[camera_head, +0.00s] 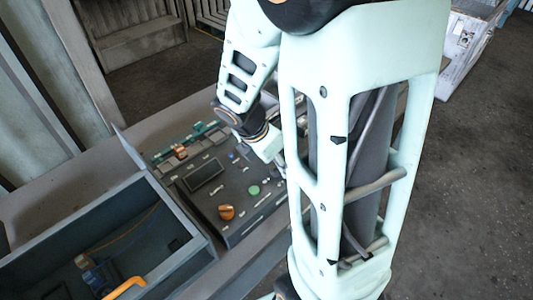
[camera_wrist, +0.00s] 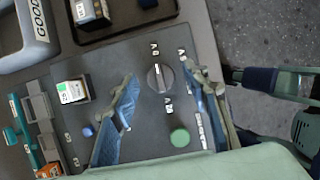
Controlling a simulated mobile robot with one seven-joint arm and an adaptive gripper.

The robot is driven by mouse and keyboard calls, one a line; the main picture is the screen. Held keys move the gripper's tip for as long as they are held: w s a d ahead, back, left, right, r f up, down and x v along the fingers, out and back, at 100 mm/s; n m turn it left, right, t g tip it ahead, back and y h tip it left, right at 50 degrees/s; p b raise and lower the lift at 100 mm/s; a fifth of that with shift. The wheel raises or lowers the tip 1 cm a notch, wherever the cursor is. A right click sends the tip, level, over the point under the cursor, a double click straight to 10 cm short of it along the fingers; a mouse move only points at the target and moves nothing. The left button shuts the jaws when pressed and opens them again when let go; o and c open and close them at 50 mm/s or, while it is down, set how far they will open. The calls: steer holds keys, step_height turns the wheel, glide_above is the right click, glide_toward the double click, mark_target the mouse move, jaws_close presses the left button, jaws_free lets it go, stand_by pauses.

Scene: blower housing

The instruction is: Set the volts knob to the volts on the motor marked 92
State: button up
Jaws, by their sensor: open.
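The volts knob (camera_wrist: 158,79) is a round dark grey dial with a lighter pointer bar, on the grey panel in the wrist view. Small white marks with V stand around it, too small to read surely. My gripper (camera_wrist: 158,75) is open, one finger on each side of the knob; I cannot tell whether either touches it. In the head view my gripper (camera_head: 272,150) is over the panel's far right part, and the knob is not clear there. A small labelled block (camera_wrist: 72,92), perhaps a motor, sits left of the knob. No number 92 is readable.
A green button (camera_wrist: 180,138) and a blue button (camera_wrist: 88,132) are on the panel. A bin marked GOOD (camera_wrist: 38,50) and a dark tray (camera_wrist: 118,24) holding another labelled block border it. An open grey box (camera_head: 178,262) stands left in the head view.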

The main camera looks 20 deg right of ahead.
steer(key=shift+d+f, duration=0.1)
steer(key=shift+f, duration=0.1)
steer(key=shift+c, duration=0.5)
steer(key=c, duration=1)
